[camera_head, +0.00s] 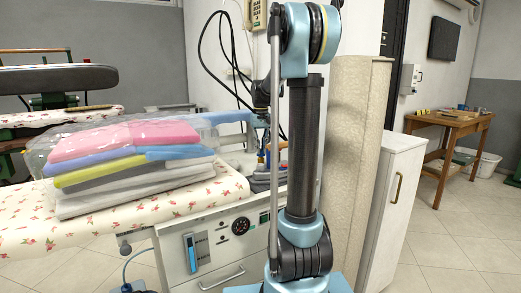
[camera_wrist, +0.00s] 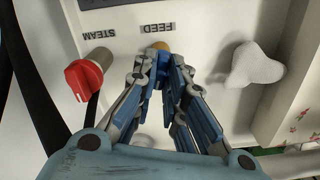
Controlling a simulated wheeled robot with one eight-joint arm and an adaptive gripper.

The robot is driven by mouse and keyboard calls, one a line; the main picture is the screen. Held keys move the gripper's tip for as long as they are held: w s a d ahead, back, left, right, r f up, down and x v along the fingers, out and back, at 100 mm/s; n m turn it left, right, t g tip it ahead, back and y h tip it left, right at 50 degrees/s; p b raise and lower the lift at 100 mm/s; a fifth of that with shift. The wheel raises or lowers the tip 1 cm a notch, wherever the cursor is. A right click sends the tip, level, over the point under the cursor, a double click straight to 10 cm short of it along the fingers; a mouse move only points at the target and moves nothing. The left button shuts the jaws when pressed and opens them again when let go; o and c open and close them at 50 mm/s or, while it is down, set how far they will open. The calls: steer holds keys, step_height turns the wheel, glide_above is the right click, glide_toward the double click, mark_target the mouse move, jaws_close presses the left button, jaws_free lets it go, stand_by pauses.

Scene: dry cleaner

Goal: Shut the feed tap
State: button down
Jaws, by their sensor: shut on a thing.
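In the wrist view my gripper (camera_wrist: 161,68) reaches to the white panel just by the upside-down FEED label (camera_wrist: 158,27). Its blue and grey fingers are close together, shut on the feed tap (camera_wrist: 160,46). A red knob (camera_wrist: 84,79) sits apart to the left by the STEAM label (camera_wrist: 98,33). I cannot make out the gripper in the head view.
A white lumpy fitting (camera_wrist: 253,66) stands out right of the gripper; a dark hose (camera_wrist: 35,95) runs on the left. Floor is free at right.

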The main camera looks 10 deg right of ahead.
steer(key=shift+w+n, duration=0.1)
steer(key=shift+n, duration=1.6)
steer(key=c, duration=1.6)
jaws_free()
steer(key=shift+c, duration=0.2)
step_height(320, 180, up, 12)
steer(key=shift+f, duration=0.1)
